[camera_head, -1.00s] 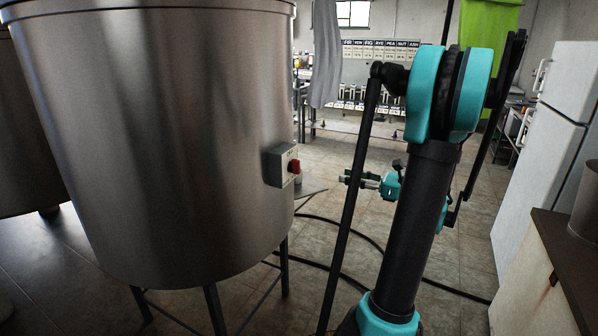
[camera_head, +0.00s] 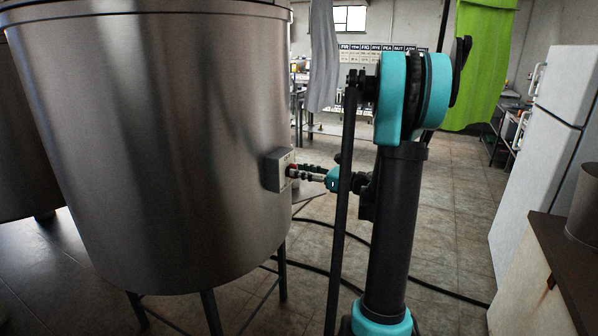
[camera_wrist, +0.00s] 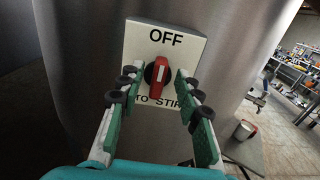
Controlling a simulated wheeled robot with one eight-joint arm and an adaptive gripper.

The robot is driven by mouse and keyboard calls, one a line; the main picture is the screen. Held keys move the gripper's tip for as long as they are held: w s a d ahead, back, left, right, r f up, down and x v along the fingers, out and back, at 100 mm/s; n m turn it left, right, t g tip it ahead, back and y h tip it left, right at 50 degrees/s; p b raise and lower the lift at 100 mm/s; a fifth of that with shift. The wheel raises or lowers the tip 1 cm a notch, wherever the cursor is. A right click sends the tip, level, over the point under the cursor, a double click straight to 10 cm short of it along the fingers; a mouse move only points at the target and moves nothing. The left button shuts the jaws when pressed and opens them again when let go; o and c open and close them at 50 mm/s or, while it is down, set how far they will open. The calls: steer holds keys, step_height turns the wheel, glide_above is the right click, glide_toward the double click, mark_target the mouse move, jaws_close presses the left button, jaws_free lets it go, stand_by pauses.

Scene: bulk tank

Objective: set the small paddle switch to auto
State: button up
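A control box (camera_head: 275,170) is fixed to the side of the large steel tank (camera_head: 160,150). In the wrist view its pale plate (camera_wrist: 185,45) reads "OFF" at the top and, partly hidden, "TO STIR" below. The red paddle switch (camera_wrist: 158,77) stands on a dark round base in the middle, its white mark pointing up toward "OFF". My gripper (camera_wrist: 154,85) has its two fingers apart, one on each side of the red paddle, with gaps visible. In the head view my gripper (camera_head: 307,173) is at the front of the box, and the switch is mostly hidden.
Black hoses (camera_head: 340,250) lie on the tiled floor beside the tank's legs. A white fridge (camera_head: 555,140) and a dark-topped counter (camera_head: 565,255) stand at the right. Open floor lies between the tank and the fridge.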

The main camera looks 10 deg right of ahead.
steer(key=shift+w+a, duration=0.3)
steer(key=shift+a, duration=0.15)
jaws_close()
